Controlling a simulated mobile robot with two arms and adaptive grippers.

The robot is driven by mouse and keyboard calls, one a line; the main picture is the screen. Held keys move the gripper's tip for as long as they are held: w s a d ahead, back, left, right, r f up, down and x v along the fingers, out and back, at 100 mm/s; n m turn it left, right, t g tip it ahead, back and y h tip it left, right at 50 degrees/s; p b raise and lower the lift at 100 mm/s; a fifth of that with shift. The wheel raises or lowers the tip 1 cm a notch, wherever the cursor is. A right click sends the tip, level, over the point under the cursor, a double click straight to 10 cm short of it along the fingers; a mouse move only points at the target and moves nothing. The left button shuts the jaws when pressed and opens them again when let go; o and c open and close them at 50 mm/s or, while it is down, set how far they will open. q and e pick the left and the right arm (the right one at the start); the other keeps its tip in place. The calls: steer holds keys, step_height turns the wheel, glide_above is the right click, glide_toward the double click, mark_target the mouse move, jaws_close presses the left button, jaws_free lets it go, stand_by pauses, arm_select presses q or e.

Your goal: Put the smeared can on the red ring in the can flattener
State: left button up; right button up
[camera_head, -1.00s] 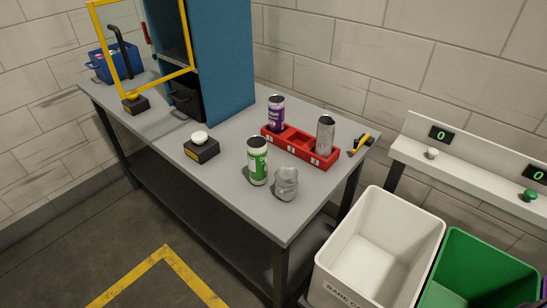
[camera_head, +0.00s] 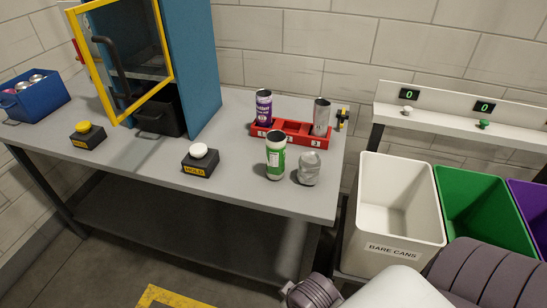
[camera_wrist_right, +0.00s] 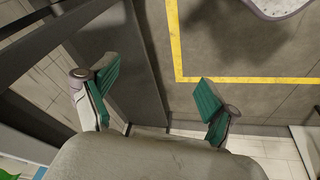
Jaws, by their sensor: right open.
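A green and white can (camera_head: 276,158) stands upright on the grey table. A crumpled-looking bare grey can (camera_head: 309,169) stands beside it. A purple can (camera_head: 264,108) and a bare metal can (camera_head: 321,117) stand in the left and right slots of a red rack (camera_head: 292,135). I cannot tell which can is smeared. I cannot make out a red ring or identify the flattener; a blue cabinet (camera_head: 196,65) has a yellow-framed door (camera_head: 168,45). In the wrist view my right gripper (camera_wrist_right: 157,84) is open and empty over the floor. My left gripper is out of view.
A black box with a white button (camera_head: 199,160) and one with a yellow button (camera_head: 86,136) sit on the table (camera_head: 240,190). A blue bin of cans (camera_head: 38,103) is far left. White (camera_head: 400,248), green (camera_head: 462,180) and purple bins stand right.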

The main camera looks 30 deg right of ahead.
steer(key=w+d+r+n+t+h, duration=0.35)
steer(key=w+d+r, duration=0.2)
steer(key=r, duration=0.25)
step_height(320, 180, up, 11)
steer(key=n+t+h+p, duration=0.3)
steer(key=n+t, duration=0.6)
steer(key=n, duration=1.5)
glide_above(276, 169)
steer(key=b, duration=0.2)
steer(key=shift+w+r+h, duration=0.1)
steer(key=shift+r+h, duration=0.1)
steer(key=shift+h, duration=0.45)
steer(key=shift+c, duration=0.8)
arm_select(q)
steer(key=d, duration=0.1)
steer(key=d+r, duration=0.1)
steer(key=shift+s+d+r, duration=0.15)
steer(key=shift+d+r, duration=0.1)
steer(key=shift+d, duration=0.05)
arm_select(e)
steer(key=c, duration=0.8)
